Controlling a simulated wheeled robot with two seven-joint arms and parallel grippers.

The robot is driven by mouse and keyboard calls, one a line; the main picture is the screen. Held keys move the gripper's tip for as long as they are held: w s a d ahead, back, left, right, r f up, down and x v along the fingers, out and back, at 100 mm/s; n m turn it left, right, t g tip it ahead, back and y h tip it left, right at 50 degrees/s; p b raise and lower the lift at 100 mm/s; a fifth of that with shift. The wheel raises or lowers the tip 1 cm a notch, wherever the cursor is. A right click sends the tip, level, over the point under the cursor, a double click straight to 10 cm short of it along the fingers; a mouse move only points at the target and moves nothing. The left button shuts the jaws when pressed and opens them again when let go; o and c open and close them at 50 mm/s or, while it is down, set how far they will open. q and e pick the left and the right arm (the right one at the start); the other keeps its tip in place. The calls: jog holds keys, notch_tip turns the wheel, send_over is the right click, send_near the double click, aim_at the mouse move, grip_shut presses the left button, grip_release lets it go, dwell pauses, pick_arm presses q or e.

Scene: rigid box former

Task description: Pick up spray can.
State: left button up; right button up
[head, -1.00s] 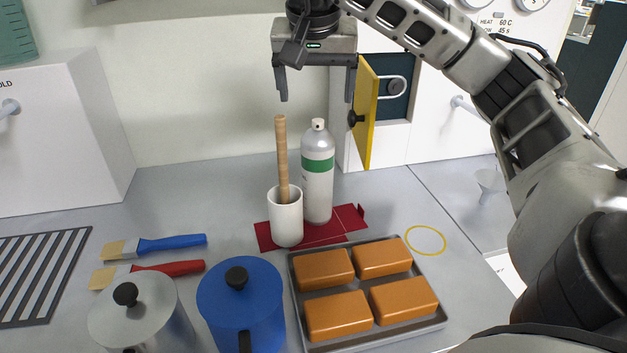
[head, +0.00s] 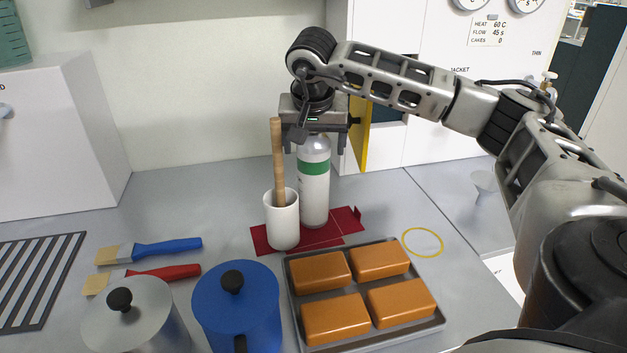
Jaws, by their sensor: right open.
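The spray can (head: 314,188) is a silver-white cylinder with a green band. It stands upright on a dark red mat (head: 345,222), behind and to the right of a white cup holding a wooden stick. My right gripper (head: 315,148) is open and points down over the can. Its fingers come down around the can's top, and its body hides the cap. I cannot tell whether the fingers touch the can. My left gripper is not in view.
The white cup (head: 282,222) with its tall wooden stick (head: 278,165) stands close beside the can, near the gripper's left finger. A tray (head: 440,318) of orange-brown blocks, a blue pot (head: 236,310) and a silver pot (head: 130,315) stand in front. A yellow door (head: 362,140) stands open behind.

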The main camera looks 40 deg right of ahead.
jog(key=shift+r, duration=0.1)
jog(key=c, duration=1.7)
